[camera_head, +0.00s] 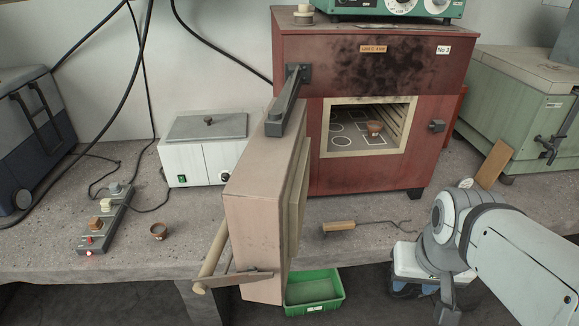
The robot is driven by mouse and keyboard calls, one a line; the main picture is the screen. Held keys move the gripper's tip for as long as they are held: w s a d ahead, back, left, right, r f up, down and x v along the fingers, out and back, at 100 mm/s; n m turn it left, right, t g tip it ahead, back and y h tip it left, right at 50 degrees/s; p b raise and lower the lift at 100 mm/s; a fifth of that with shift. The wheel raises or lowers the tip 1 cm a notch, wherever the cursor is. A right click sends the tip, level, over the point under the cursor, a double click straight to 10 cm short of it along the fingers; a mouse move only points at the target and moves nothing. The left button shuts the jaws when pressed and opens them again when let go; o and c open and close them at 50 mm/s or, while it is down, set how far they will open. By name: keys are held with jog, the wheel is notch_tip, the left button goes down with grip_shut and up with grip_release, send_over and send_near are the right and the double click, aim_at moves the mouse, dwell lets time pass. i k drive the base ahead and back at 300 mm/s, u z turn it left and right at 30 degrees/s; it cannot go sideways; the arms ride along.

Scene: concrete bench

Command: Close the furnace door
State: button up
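The red furnace (320,150) stands at the back of the bench, its front opening showing a lit, pale interior. Its thick door (262,200) stands wide open, swung out toward me from the hinge arm (287,100) on the left of the opening. A wooden bar handle (214,250) is on the door's outer left side, near its lower front end. A latch (437,126) sits right of the opening. My gripper (447,306) hangs low at the right, in front of the bench, well apart from the door. Its fingers are too unclear to tell open from shut.
A small brown cup (374,128) stands inside the furnace. A wooden-handled hook (340,227) lies on the bench before it. A green tray (316,290) is low beside the door. A white box (203,150) stands behind the door, and a small crucible (158,231) to its left.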

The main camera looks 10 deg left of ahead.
aim_at(265, 194)
jog(key=u, duration=0.2)
jog(key=k, duration=0.15)
jog(key=z, duration=0.75)
jog(key=i, duration=0.75)
jog(key=u, duration=1.95)
jog(key=k, duration=0.5)
jog(key=u, duration=0.1)
